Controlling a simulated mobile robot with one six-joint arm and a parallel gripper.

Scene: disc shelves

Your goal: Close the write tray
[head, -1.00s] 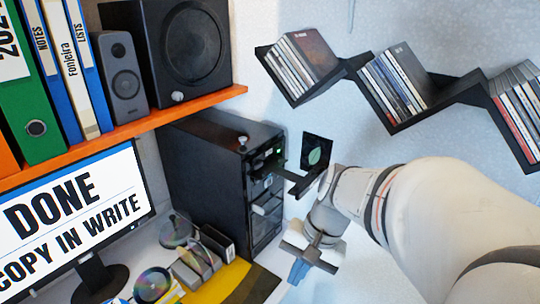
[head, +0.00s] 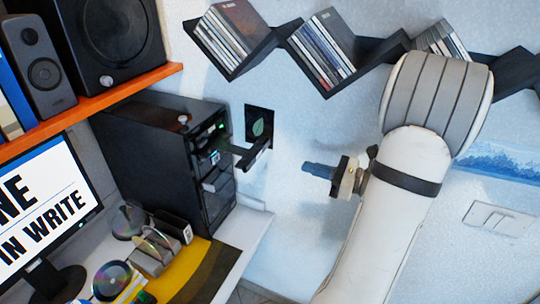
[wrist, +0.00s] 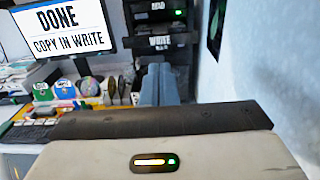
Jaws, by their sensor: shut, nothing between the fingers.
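The black disc tower (head: 150,140) stands on the desk. One tray (head: 256,156) sticks out from its upper front towards the right, near a green light. My gripper (head: 308,168) has blue fingers, is shut and empty, and points left at the tower. A clear gap separates its tips from the tray's end, and it sits slightly lower in the picture. In the wrist view the shut fingers (wrist: 160,85) point at the tower front (wrist: 160,28). A labelled tray front (wrist: 160,42) shows above the fingertips; its small label is too blurred to read surely.
A monitor (head: 45,210) stands left of the tower, with discs and a disc rack (head: 155,245) on the desk. An orange shelf (head: 90,103) is above. A zigzag disc shelf (head: 290,45) hangs on the wall.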

